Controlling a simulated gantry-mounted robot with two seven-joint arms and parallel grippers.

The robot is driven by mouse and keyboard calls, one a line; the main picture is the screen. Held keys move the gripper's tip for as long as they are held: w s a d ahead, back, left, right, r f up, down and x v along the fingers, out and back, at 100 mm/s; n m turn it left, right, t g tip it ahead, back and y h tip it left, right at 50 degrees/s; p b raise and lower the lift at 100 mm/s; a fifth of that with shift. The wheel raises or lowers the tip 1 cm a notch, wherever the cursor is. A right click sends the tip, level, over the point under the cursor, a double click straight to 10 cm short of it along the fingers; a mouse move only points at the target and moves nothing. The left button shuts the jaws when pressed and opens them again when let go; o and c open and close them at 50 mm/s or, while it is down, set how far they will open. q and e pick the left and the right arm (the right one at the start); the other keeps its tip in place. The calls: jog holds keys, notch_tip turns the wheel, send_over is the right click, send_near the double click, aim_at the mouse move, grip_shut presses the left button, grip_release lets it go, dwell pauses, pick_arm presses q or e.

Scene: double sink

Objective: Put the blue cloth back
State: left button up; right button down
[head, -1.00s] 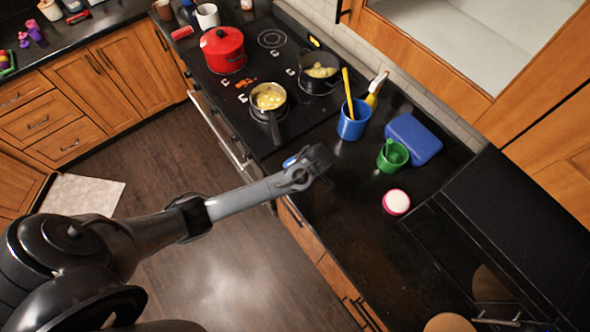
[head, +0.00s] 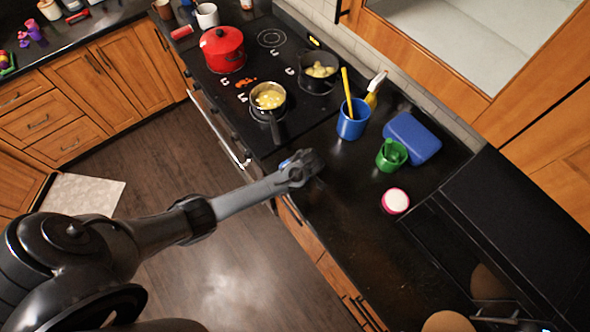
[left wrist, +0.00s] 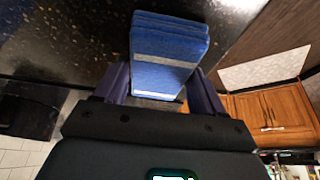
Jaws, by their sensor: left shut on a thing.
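The blue cloth (left wrist: 168,50) is a folded stack with a pale grey band, seen in the left wrist view. My left gripper (left wrist: 160,88) is shut on it, with a finger on each side of the cloth. In the head view my left gripper (head: 305,167) is over the front part of the dark counter, just right of the stove. My right gripper is not in view.
The dark counter (head: 335,215) is clear in front of the gripper. Pots, including a red one (head: 223,50), stand on the stove.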

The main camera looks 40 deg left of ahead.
pick_arm(q)
jog(key=shift+f, duration=0.1)
jog(key=o, duration=0.9)
jog(key=shift+o, duration=0.2)
